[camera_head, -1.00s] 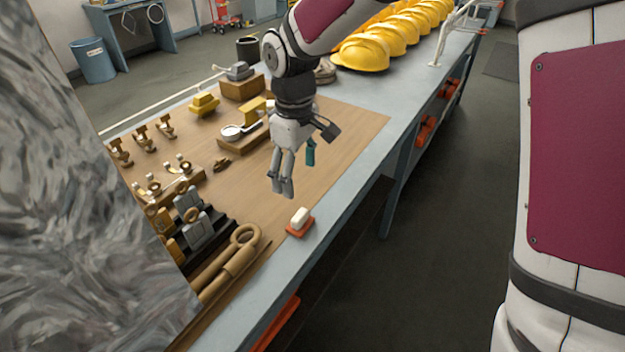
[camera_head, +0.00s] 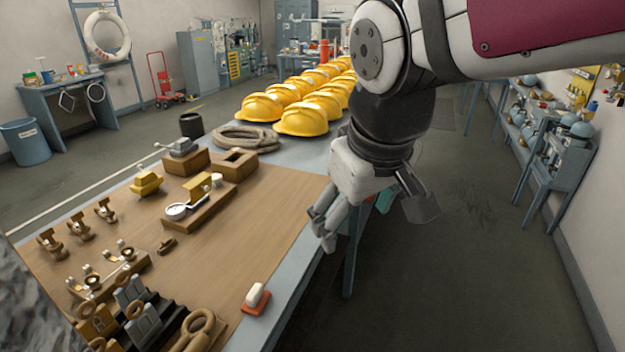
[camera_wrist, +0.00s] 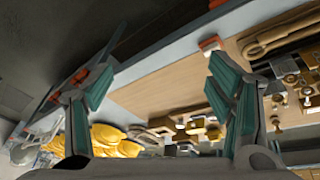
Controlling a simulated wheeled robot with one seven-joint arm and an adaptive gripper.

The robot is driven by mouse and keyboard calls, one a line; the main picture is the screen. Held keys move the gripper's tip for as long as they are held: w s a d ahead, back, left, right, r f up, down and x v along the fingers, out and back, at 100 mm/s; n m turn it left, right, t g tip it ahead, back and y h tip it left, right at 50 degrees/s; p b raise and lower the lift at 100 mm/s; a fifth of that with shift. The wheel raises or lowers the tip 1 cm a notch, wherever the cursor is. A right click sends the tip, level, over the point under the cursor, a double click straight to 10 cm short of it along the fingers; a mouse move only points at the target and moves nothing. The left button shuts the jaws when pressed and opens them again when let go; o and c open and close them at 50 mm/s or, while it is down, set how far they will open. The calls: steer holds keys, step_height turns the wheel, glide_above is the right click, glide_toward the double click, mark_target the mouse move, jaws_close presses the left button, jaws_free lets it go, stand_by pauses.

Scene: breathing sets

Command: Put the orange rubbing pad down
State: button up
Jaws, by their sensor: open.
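My gripper (camera_head: 328,238) is above and beyond the bench's right edge, apart from the pad and farther back. In the wrist view its teal-padded fingers (camera_wrist: 160,95) are spread wide with nothing between them.
The wooden bench top (camera_head: 262,215) is bare around its middle. Brass fittings, dark clamps and tan rings (camera_head: 199,328) stand along its left and front. Yellow helmets (camera_head: 300,118) and a coiled hose (camera_head: 245,138) lie farther back. Open floor is to the right.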

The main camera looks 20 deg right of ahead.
steer(key=s+d+m+t, duration=0.1)
steer(key=s+d+m, duration=0.2)
steer(key=s, duration=0.4)
steer(key=shift+r+t+y, duration=0.3)
steer(key=shift+o, duration=0.4)
stand_by(0.4)
